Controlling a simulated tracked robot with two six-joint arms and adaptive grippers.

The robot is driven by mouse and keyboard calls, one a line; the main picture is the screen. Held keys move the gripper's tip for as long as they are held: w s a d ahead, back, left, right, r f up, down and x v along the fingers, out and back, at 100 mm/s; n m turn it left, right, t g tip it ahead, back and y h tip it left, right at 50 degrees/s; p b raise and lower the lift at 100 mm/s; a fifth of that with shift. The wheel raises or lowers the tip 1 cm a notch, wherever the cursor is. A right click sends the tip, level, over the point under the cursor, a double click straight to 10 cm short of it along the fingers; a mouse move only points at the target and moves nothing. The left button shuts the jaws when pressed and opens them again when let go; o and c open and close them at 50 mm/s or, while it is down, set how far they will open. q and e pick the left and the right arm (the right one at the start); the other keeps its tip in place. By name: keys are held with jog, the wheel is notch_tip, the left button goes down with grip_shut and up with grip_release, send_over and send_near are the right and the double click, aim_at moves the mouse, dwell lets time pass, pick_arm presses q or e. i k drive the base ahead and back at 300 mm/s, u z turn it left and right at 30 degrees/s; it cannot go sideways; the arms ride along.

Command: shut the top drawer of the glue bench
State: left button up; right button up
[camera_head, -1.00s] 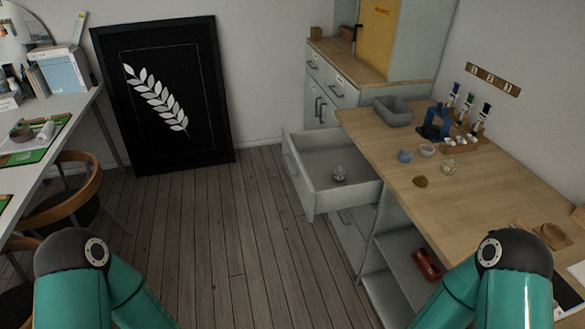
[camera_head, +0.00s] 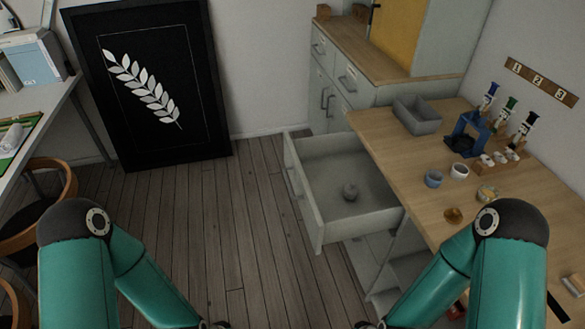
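The top drawer (camera_head: 318,222) of the glue bench (camera_head: 392,150) is pulled well out to the left, over the floor. The bench has a wooden top and stands on the right. My two teal arms come in from the bottom left and bottom right. Their ends run out of the bottom of the picture, so neither gripper's fingers show. No part of my arms touches the drawer.
On the bench top are a grey bin (camera_head: 417,115), a blue stand (camera_head: 467,134), small cups (camera_head: 433,179) and several tools. A cabinet (camera_head: 345,75) stands behind. A black framed leaf picture (camera_head: 146,90) leans on the wall. The plank floor (camera_head: 225,220) left of the drawer is clear.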

aim_at(319, 168)
jog(key=u, duration=0.05)
jog(key=i, duration=0.15)
jog(key=z, duration=0.1)
jog(key=k, duration=1.3)
jog(key=u, duration=0.3)
jog(key=i, duration=1.75)
jog(key=z, duration=0.4)
